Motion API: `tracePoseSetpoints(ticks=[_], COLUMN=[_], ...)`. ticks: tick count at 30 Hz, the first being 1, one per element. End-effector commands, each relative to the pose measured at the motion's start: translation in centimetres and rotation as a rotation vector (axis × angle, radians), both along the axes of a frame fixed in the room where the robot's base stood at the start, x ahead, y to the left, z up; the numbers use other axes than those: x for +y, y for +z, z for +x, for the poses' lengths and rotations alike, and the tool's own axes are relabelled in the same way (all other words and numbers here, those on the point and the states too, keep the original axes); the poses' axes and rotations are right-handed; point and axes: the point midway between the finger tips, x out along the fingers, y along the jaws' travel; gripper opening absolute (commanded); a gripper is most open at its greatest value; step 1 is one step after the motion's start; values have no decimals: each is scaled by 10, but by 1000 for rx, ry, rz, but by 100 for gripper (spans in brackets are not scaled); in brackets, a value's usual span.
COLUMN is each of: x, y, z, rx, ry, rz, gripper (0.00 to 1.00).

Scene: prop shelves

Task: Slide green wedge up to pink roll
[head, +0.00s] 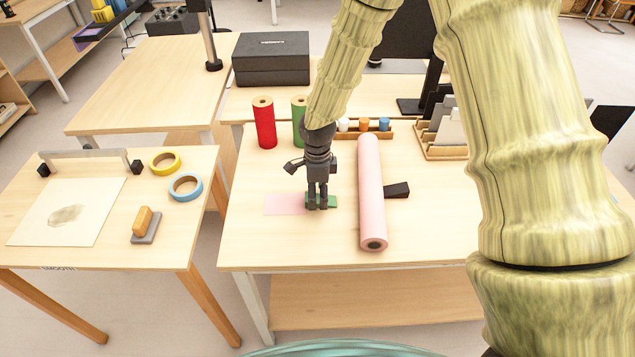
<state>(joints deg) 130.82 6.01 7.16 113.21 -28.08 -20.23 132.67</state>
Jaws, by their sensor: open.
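The pink roll (371,190) lies lengthwise on the right-hand table, its near end facing me. Whether the fingers touch the wedge is hard to tell.
A black wedge (397,190) sits against the roll's right side. A pink patch (284,204) lies left of the green wedge. Red (264,122) and green (299,120) rolls stand behind. The table front is clear.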

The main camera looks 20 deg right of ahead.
Motion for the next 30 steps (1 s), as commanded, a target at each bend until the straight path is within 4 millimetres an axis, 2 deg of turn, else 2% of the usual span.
tracePoseSetpoints(ticks=[6, 16, 17, 24, 25, 26, 27, 30], x=[0, 0, 0, 0, 0, 0, 0, 0], y=[-13, -15, -15, -15, -15, -15, -15, -15], z=[0, 0, 0, 0, 0, 0, 0, 0], rx=[0, 0, 0, 0, 0, 0, 0, 0], ry=[0, 0, 0, 0, 0, 0, 0, 0], rz=[1, 1, 1, 1, 1, 1, 1, 1], gripper=[61, 61, 59, 15, 11, 11, 31, 16])
